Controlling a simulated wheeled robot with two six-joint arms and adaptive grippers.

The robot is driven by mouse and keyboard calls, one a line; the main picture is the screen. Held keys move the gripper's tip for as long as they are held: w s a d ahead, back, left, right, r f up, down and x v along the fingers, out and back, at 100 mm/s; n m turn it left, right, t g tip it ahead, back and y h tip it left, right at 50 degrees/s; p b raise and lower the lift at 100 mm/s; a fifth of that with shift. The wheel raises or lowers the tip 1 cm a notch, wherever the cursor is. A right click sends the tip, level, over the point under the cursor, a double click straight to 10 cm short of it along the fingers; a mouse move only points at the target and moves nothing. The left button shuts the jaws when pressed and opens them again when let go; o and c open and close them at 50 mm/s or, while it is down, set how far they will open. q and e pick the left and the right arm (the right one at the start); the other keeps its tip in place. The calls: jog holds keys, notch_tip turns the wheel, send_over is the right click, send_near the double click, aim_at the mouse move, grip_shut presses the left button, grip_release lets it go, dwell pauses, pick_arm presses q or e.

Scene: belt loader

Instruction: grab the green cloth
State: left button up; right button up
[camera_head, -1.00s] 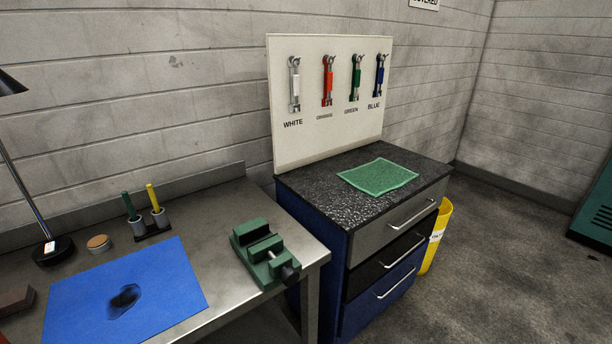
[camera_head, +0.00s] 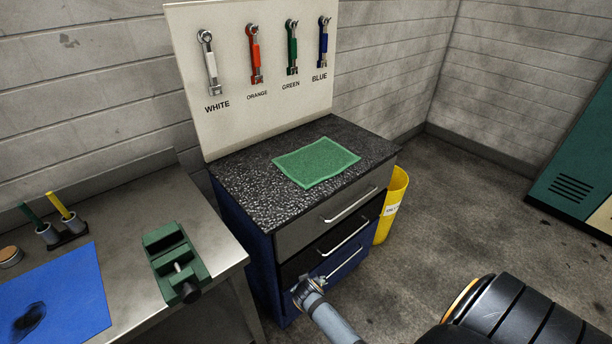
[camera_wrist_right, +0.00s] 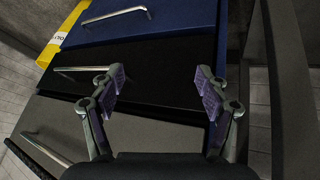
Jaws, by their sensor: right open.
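The green cloth (camera_head: 316,162) lies flat on the dark speckled top of the drawer cabinet (camera_head: 245,188) in the head view. It does not show in the right wrist view. My right gripper (camera_wrist_right: 158,88) is open and empty in the right wrist view. Its fingers are spread in front of the cabinet's drawer fronts (camera_wrist_right: 160,55), which appear upside down there. In the head view part of my right arm comes in at the bottom, in front of and below the cabinet top, away from the cloth. My left gripper is not in view.
A wrench board (camera_head: 235,125) stands behind the cabinet. A yellow bin (camera_head: 392,205) is at its right side. A metal bench (camera_head: 130,215) with a green vise (camera_head: 175,262) and a blue mat (camera_head: 75,290) stands at left. The cabinet top around the cloth is bare.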

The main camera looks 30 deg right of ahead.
jog(key=w+d+r+m+t+h+p, duration=0.1)
jog(key=w+d+r+m, duration=0.1)
jog(key=r, duration=0.7)
jog(key=w+d+r+m+h+p, duration=0.1)
jog(key=w+r, duration=0.1)
jog(key=r, duration=0.6)
jog(key=w+d+r+m+t+h+p, duration=0.1)
jog(key=w+d+r+m, duration=0.1)
jog(key=r, duration=0.7)
jog(key=w+r+h, duration=0.1)
jog(key=w, duration=0.1)
jog(key=w+r+m, duration=0.1)
jog(key=w, duration=0.2)
jog(key=w+r+m+h, duration=0.1)
jog(key=w, duration=0.1)
jog(key=shift+w+a+r+t+h, duration=0.2)
jog(key=shift+t+h, duration=0.1)
jog(key=shift+t, duration=0.1)
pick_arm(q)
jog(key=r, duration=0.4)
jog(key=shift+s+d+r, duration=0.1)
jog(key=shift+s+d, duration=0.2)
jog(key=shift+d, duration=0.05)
pick_arm(e)
jog(key=shift+s, duration=0.15)
